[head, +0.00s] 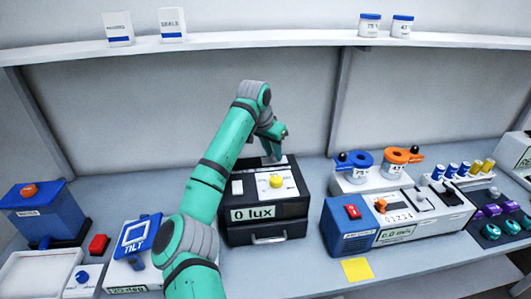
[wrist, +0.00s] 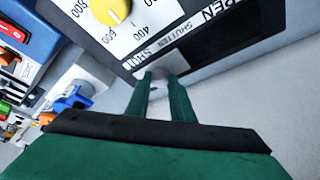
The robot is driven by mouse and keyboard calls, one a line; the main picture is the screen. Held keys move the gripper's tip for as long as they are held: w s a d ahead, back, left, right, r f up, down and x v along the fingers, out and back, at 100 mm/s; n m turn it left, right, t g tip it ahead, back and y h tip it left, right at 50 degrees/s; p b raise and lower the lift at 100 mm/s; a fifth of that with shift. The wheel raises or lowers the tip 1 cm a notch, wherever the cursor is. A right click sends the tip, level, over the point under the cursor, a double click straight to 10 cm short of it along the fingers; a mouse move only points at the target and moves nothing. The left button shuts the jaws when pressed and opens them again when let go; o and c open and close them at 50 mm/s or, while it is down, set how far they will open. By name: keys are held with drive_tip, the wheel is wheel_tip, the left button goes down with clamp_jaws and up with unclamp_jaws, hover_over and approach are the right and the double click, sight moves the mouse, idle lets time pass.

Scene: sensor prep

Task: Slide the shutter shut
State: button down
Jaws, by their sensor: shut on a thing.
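The black box (head: 270,232) stands on the bench in the head view, with a white panel and a yellow dial (head: 276,181) on top. Its front display (head: 255,214) reads "0 lux". In the wrist view its top carries the words SHUTTER, SHUT and OPEN beside a dark strip. My gripper (head: 271,158) is at the box's back top edge. In the wrist view my gripper (wrist: 164,76) is shut on the small grey shutter tab (wrist: 165,72), close to the SHUT label and away from OPEN. The fingers hide much of the tab.
A blue unit with a red switch (head: 353,212) stands right of the box. The blue TILT device (head: 137,237) is at left, near my arm. A yellow note (head: 357,270) lies on the front bench. A shelf (head: 240,40) runs above.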

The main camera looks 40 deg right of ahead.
drive_tip(key=shift+s+d, duration=0.15)
drive_tip(key=c, duration=1.5)
unclamp_jaws()
drive_tip(key=shift+d, duration=0.1)
drive_tip(key=shift+c, duration=0.2)
drive_tip(key=w+v, duration=0.1)
drive_tip(key=v, duration=0.9)
drive_tip(key=shift+s+a+r, duration=0.3)
drive_tip(key=shift+s+r, duration=0.05)
drive_tip(key=shift+s, duration=0.15)
